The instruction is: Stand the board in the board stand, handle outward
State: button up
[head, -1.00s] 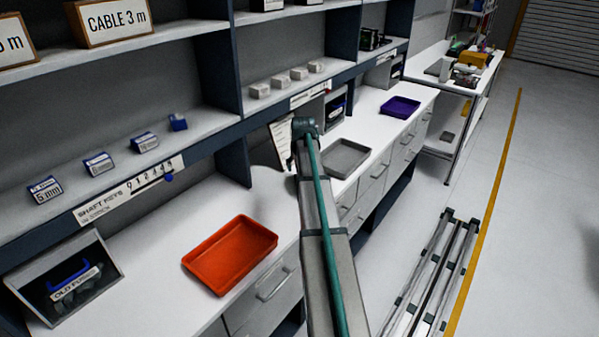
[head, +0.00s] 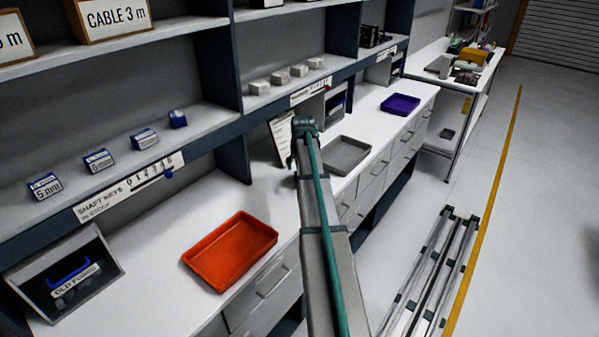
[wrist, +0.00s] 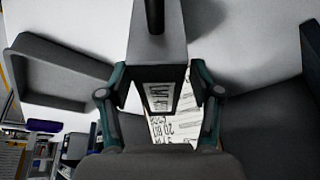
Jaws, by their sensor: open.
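A white board with printed text (head: 283,138) stands tilted on the bench beside the dark divider, partly behind my arm in the head view. In the wrist view a white printed face (wrist: 172,128) shows below and between the fingers, partly covered. A grey block with a small label and a dark rod on it (wrist: 157,48) reaches down between the fingers; I cannot tell whether it is the board stand. My gripper (wrist: 160,92) is open, one finger on each side of the block's lower end. Contact cannot be told. In the head view my gripper is hidden behind the arm.
A grey tray (head: 348,155) lies right of my arm, and shows at the left in the wrist view (wrist: 62,62). An orange tray (head: 230,252) and a purple tray (head: 400,104) lie on the bench. Shelves (head: 110,150) overhang the back. A ladder-like frame (head: 430,275) lies on the floor.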

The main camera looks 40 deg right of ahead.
grip_shut()
jog(key=shift+r, duration=0.15)
dwell(0.4)
